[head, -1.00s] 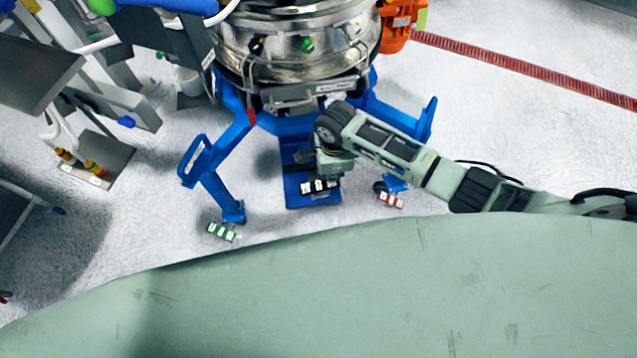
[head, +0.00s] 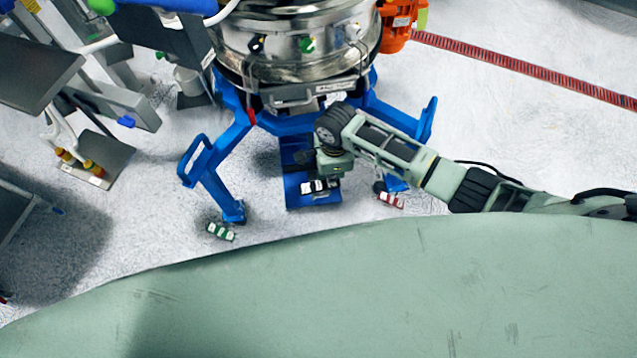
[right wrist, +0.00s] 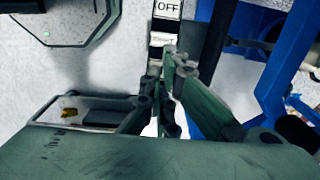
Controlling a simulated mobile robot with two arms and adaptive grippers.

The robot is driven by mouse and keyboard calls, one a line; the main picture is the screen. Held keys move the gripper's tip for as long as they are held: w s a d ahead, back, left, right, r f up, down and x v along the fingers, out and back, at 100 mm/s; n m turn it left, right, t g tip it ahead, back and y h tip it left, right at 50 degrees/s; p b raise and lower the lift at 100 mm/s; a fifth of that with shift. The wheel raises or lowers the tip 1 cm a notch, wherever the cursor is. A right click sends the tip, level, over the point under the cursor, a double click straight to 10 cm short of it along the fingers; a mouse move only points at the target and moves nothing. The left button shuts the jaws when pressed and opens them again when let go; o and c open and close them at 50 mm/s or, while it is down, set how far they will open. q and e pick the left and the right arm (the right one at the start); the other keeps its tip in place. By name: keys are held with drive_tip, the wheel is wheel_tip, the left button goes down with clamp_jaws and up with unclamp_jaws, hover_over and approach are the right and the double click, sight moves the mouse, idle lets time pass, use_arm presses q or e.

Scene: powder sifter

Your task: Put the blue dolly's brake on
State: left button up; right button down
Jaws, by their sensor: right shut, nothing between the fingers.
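The blue dolly (head: 218,188) stands on the pale floor under a round steel vessel (head: 300,50). A green-and-white tag (head: 220,232) is at its left foot and a red-and-white one (head: 391,200) at its right foot. A black-and-white labelled piece (head: 313,187) sits low at its middle. In the right wrist view a label reading OFF (right wrist: 168,8) is beyond my fingers, with a second, unclear label (right wrist: 162,40) below it. My right gripper (right wrist: 172,62) is shut and empty, close to these labels; contact cannot be told. In the head view my wrist partly hides it. My left gripper is not in view.
An orange motor (head: 398,22) is at the vessel's right. Grey equipment (head: 110,95) stands at the left, with a dark plate (head: 100,165) near the floor. A red strip (head: 520,68) crosses the floor at upper right.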

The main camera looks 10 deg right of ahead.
drive_tip(key=shift+f+b, duration=0.65)
drive_tip(key=shift+f, duration=0.75)
idle(0.4)
drive_tip(key=shift+s, duration=0.1)
wheel_tip(320, 180, up, 7)
drive_tip(key=p, duration=0.8)
drive_tip(key=shift+p, duration=0.4)
